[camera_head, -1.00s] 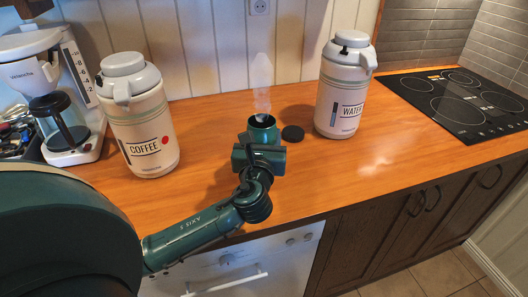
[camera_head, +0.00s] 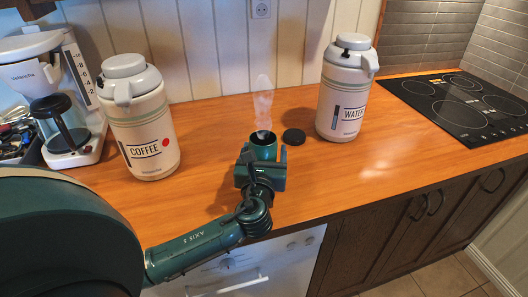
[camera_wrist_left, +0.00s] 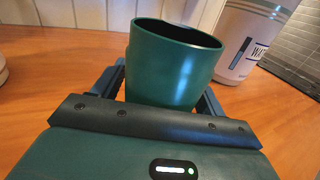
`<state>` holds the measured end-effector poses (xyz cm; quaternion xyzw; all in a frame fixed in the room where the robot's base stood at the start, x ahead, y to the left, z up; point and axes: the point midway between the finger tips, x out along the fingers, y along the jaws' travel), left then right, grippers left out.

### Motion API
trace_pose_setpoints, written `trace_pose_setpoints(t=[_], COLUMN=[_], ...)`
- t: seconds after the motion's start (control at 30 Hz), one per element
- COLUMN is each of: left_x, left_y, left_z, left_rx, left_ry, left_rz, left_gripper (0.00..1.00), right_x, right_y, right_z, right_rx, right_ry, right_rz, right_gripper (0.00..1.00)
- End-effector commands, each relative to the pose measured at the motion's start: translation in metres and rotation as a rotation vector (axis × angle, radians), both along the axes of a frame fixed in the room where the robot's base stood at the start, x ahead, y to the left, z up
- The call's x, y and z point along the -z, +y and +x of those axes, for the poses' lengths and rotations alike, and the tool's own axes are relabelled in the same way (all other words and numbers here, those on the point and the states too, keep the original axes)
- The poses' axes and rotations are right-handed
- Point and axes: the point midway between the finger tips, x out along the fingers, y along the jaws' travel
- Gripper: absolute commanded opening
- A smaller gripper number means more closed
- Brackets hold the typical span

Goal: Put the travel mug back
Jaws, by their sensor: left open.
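The travel mug (camera_head: 263,146) is a dark green open cup standing upright on the wooden counter, with steam rising from it. In the left wrist view the mug (camera_wrist_left: 172,68) sits between the fingers and hides part of them. My left gripper (camera_head: 261,170) is at the mug, with one finger on each side of it; the jaws are open. My right gripper is not in view.
A COFFEE dispenser (camera_head: 140,122) stands left and a WATER dispenser (camera_head: 343,92) stands right of the mug. A coffee maker (camera_head: 58,100) is at the far left. A black cooktop (camera_head: 462,104) is at the right. The counter (camera_head: 210,120) behind the mug is clear.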

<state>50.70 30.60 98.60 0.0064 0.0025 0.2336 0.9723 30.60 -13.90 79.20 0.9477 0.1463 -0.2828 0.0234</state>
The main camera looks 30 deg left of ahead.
Motion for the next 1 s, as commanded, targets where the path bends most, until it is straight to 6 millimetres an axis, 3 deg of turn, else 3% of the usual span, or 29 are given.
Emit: trace_pose_setpoints(t=[0.27,0.73,1.0], left_x=[-0.004,-0.002,-0.003], left_y=[-0.001,-0.042,-0.054], left_z=[-0.001,-0.082,-0.106], left_rx=[0.001,0.002,0.001], left_ry=[-0.001,0.001,0.000], left_rz=[-0.002,-0.004,-0.001], left_gripper=[0.72,0.72,0.72], right_x=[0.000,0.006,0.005], right_y=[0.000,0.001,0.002], right_z=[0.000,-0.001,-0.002], right_rx=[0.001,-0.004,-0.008], right_ry=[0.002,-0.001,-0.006], right_rz=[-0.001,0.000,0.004], right_gripper=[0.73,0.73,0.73])
